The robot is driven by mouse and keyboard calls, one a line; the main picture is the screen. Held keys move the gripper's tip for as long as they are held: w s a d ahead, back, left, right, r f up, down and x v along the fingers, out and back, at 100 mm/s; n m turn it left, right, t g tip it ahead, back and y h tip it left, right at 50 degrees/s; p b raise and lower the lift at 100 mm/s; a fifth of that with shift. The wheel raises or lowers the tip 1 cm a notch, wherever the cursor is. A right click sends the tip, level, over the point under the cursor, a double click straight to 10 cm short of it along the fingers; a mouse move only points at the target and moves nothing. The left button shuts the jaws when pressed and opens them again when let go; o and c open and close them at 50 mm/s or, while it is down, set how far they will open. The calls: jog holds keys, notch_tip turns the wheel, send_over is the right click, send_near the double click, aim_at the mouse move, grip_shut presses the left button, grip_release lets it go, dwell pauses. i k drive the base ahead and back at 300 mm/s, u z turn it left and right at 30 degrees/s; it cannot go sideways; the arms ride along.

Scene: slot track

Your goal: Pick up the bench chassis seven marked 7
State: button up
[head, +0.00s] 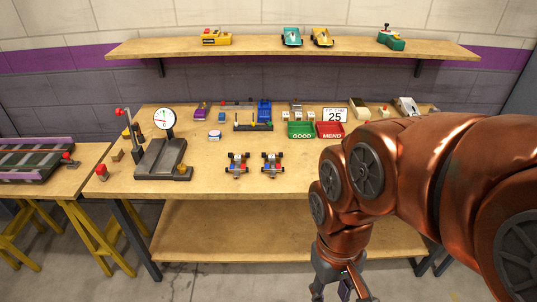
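Two small chassis stand side by side near the front edge of the workbench, a left one (237,166) and a right one (272,166). Both have dark wheels with red, blue and pale parts. Any number on them is too small to read, so I cannot tell which is marked 7. My gripper (340,289) points down at the bottom of the picture, in front of the bench and to the right of both chassis, touching neither. Its fingertips are cut off by the picture's lower edge, and a small dark piece shows between the fingers.
The workbench (215,185) holds a dial gauge stand (163,145) at left, green (301,130) and red (330,130) trays, and a "25" sign (335,115). A shelf (260,47) with toy cars hangs behind. A track table (75,185) stands left. Bench space around the chassis is clear.

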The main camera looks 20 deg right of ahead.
aim_at(272, 163)
jog(key=u, duration=3.2)
jog(key=k, duration=1.05)
jog(key=z, duration=0.8)
